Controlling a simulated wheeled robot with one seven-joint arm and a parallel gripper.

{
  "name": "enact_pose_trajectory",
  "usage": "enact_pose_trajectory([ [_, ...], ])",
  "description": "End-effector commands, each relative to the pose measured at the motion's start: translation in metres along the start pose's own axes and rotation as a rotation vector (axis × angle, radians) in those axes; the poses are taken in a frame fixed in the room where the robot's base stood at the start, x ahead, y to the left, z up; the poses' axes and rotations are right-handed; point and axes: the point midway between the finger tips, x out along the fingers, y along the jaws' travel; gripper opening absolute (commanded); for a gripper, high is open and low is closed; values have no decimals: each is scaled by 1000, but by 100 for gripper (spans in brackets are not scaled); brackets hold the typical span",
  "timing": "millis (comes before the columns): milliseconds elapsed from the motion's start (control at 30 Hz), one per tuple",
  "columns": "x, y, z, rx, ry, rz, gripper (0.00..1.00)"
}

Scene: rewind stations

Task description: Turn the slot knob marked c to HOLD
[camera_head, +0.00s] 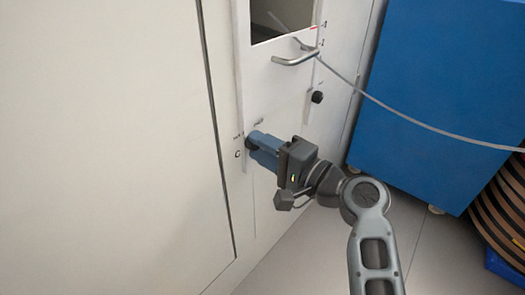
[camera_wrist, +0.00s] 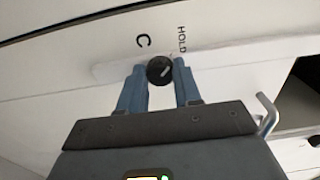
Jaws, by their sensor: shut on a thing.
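The slot knob marked c (camera_wrist: 160,70) is small, round and black, with a pale pointer line, on a pale strip of the panel.
Another black knob (camera_head: 317,97) is on the panel, up and right. Above my gripper a metal bar handle (camera_head: 296,57) sticks out, with a grey cable (camera_head: 400,115) running right. A blue cabinet (camera_head: 440,90) on castors stands at the right. Floor is clear below.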

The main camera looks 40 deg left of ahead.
Motion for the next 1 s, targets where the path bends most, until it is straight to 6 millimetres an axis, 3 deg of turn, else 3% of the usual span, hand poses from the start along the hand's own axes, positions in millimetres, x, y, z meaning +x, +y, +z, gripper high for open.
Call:
enact_pose_trajectory([
  [433,0,2,1,-10,-2,3,3],
  [467,0,2,1,-10,-2,3,34],
  [500,0,2,1,-10,-2,3,38],
  [733,0,1,0,-10,-1,2,59],
  [1000,-3,0,0,-9,0,1,59],
])
